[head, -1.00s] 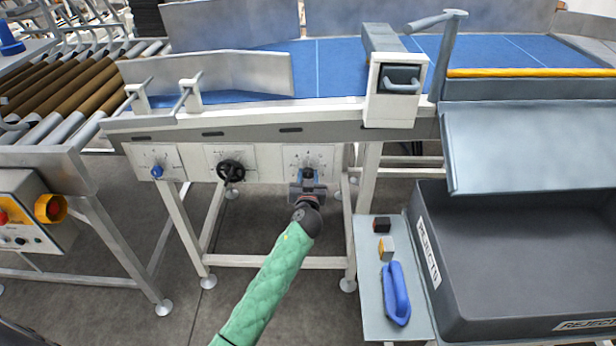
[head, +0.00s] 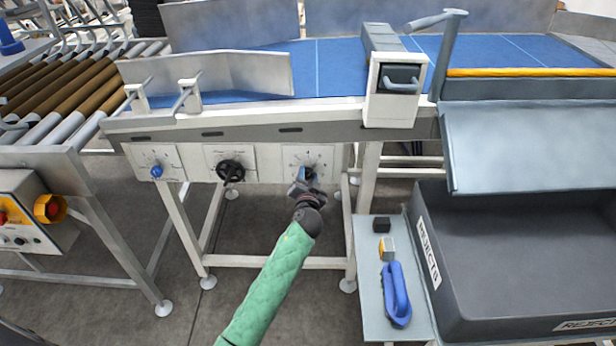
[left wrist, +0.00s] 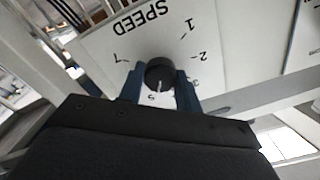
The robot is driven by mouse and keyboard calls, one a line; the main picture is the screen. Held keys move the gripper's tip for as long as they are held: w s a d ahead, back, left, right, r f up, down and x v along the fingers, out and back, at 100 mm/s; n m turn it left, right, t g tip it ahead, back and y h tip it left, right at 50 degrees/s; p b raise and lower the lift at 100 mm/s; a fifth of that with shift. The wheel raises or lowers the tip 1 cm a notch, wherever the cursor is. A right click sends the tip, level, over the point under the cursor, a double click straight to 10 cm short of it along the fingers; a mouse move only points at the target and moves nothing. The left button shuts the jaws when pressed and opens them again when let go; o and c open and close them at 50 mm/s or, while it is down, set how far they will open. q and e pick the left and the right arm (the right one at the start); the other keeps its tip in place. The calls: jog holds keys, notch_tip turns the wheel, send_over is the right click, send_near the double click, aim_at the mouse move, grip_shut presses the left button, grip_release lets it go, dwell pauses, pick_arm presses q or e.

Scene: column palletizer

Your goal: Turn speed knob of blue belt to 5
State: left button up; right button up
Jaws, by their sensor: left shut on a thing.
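The blue belt (head: 340,60) runs across the back of the head view. Below it, the right-hand panel (head: 325,155) carries a dark round knob (left wrist: 160,73); the left wrist view shows "SPEED" printed upside down on this panel. My left gripper (head: 308,175) is shut on this knob, one blue finger on each side (left wrist: 160,88). The knob's white mark points down in the wrist view, towards a partly hidden digit that looks like a 5 (left wrist: 152,97). The digits 1, 2, 3 and 7 also show. My right gripper is not in view.
A black handwheel (head: 230,171) and a blue knob (head: 157,172) sit on panels to the left. A grey rejects bin (head: 433,245) stands at the right, beside a small shelf (head: 375,315) with a blue-handled tool (head: 397,293). A roller conveyor fills the left.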

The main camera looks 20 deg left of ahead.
pick_arm(q)
jog(key=shift+m, duration=0.5)
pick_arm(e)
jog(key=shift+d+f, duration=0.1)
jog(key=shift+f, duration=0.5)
pick_arm(q)
jog(key=shift+m, duration=0.3)
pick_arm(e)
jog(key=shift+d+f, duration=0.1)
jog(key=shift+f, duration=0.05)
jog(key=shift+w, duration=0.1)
pick_arm(q)
jog(key=o, duration=0.9)
jog(key=shift+o, duration=0.3)
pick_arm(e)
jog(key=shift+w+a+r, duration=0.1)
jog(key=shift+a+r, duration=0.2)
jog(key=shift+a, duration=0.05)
